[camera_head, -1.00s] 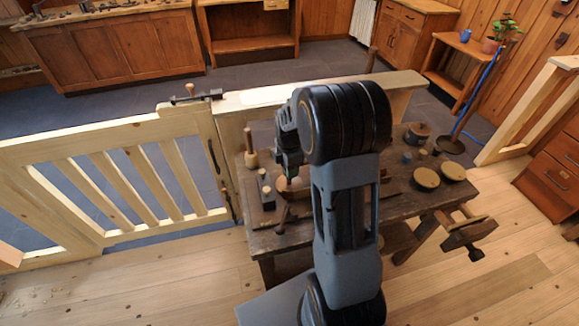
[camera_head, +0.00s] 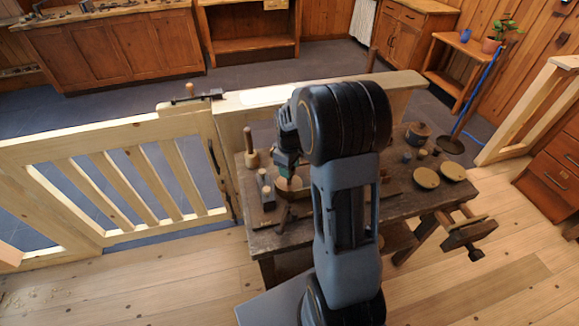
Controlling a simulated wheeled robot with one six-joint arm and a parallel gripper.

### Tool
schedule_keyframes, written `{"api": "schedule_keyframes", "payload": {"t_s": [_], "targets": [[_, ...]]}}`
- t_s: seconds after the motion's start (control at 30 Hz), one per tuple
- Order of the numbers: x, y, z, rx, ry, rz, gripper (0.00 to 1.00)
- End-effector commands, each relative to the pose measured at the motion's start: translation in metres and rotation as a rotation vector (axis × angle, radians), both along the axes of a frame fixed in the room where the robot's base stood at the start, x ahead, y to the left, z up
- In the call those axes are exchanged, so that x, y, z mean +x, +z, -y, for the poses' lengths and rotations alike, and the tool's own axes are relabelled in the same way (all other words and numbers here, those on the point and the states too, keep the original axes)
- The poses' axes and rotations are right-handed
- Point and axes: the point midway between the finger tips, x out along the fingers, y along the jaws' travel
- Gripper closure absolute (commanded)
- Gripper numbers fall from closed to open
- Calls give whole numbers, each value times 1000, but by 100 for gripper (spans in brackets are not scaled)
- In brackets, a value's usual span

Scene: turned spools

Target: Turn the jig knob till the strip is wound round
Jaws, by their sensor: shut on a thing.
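My gripper (camera_head: 287,176) points down over the left part of the dark wooden workbench (camera_head: 262,238). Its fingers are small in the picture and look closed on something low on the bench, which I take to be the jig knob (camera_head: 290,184). A round brownish piece, perhaps the jig with the strip (camera_head: 292,193), shows just under the gripper. My arm hides much of the bench behind and to the right of it. I cannot tell how far the strip goes round.
A wooden mallet (camera_head: 251,157) and a block with pegs (camera_head: 266,190) stand left of the gripper. Round lids (camera_head: 426,177) and a small pot (camera_head: 418,133) sit on the right. A vise (camera_head: 467,236) juts from the bench's right end. A pale gate (camera_head: 120,180) stands left.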

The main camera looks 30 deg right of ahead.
Motion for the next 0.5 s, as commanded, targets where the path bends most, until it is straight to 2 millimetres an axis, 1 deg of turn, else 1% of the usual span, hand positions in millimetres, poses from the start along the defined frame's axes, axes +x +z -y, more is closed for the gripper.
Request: {"api": "schedule_keyframes", "payload": {"t_s": [0.5], "targets": [[0,0,0,-1,-490,1,80]]}}
